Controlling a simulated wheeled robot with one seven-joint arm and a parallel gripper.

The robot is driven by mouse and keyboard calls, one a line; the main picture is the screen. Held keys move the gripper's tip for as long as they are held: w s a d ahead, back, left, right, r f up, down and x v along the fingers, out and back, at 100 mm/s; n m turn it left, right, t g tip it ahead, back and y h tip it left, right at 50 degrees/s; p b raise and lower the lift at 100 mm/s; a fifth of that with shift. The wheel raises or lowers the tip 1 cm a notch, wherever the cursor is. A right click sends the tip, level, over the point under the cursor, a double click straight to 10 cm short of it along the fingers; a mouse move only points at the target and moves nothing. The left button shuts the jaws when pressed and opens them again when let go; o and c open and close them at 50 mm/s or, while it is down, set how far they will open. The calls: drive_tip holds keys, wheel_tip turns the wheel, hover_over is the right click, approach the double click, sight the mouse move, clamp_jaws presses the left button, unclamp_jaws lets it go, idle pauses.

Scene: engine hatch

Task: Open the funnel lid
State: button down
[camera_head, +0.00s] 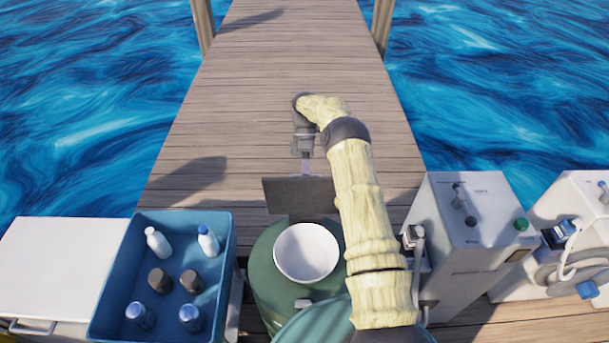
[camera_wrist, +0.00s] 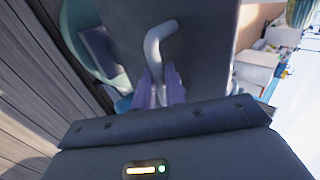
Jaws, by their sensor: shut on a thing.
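The funnel is a white round bowl (camera_head: 307,252) set in a green drum (camera_head: 268,290) at the front centre of the head view. Its lid is a dark grey flat plate (camera_head: 283,195) that stands raised at the far side of the bowl, so the bowl is uncovered. My gripper (camera_head: 305,168) is at the far side of the lid, near its upper edge. In the wrist view the purple fingers (camera_wrist: 160,88) are shut on a bent grey handle (camera_wrist: 156,48) on the lid face (camera_wrist: 207,50). The fingertip contact is partly hidden in the head view.
A blue crate (camera_head: 226,250) with several bottles and dark round items stands to the left, beside a white box (camera_head: 60,262). Grey-white machines (camera_head: 470,245) stand to the right. Beyond the drum the wooden dock (camera_head: 285,60) is clear, with water on both sides.

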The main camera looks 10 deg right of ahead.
drive_tip(key=shift+s+d+f, duration=0.15)
drive_tip(key=shift+d+f, duration=0.1)
drive_tip(key=shift+f, duration=0.25)
drive_tip(key=c, duration=1.8)
unclamp_jaws()
drive_tip(key=shift+c, duration=0.2)
drive_tip(key=o, duration=0.4)
drive_tip(key=shift+w, duration=0.25)
drive_tip(key=shift+s+a+r, duration=0.1)
drive_tip(key=shift+a+r, duration=0.05)
drive_tip(key=shift+r, duration=0.05)
wheel_tip(320, 180, up, 10)
drive_tip(key=shift+f+b, duration=0.1)
drive_tip(key=shift+b, duration=0.55)
drive_tip(key=shift+s, duration=0.1)
